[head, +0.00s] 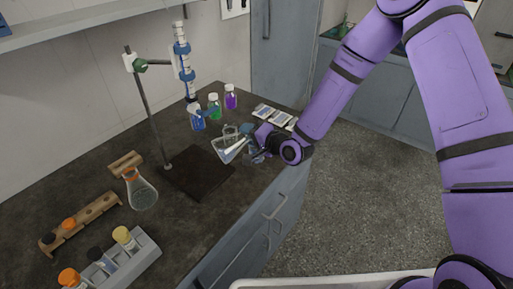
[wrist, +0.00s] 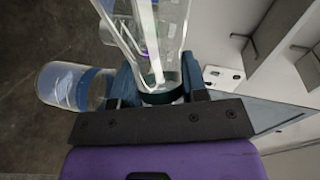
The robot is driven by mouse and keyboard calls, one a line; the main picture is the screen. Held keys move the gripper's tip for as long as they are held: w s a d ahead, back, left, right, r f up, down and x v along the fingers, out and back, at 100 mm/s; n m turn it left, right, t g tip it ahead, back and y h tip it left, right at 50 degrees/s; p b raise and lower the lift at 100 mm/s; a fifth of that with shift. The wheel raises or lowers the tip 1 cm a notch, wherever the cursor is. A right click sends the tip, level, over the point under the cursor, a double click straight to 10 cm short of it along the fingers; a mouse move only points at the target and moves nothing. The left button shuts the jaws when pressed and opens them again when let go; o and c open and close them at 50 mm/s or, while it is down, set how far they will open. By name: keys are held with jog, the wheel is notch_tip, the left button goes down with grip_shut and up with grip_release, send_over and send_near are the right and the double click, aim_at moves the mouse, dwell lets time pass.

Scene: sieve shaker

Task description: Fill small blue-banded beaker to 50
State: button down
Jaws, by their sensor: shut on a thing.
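My gripper (head: 249,138) is over the bench and shut on a clear glass vessel (head: 228,149) with a white strip along its side. The vessel is tilted, pointing left in the head view. In the wrist view, the held vessel (wrist: 152,40) extends up between the fingers, with a dark teal band near its held end. A smaller clear beaker with a blue band (wrist: 66,86) is outside the fingers on the left of the wrist view. A blue-tinted glass (head: 257,157) shows just below the gripper in the head view; I cannot read any fill level.
A stand (head: 145,100) holds a blue-marked column above its dark base (head: 198,178). Blue, green (head: 214,106) and purple (head: 230,97) bottles stand behind. An orange-necked flask (head: 142,193), wooden rack (head: 82,224) and grey rack (head: 128,258) are left. White packets (head: 272,114) lie near the right edge.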

jog(key=shift+d+f+m+y, duration=0.1)
jog(key=shift+f+m+y, duration=0.2)
jog(key=shift+m, duration=0.1)
dwell(1.3)
jog(key=shift+w+d+r+m+y+p, duration=0.15)
jog(key=shift+r+m+y+p, duration=0.2)
jog(key=shift+r+m, duration=0.45)
dwell(1.7)
jog(key=shift+r+t, duration=0.2)
jog(key=shift+t, duration=0.1)
dwell(1.2)
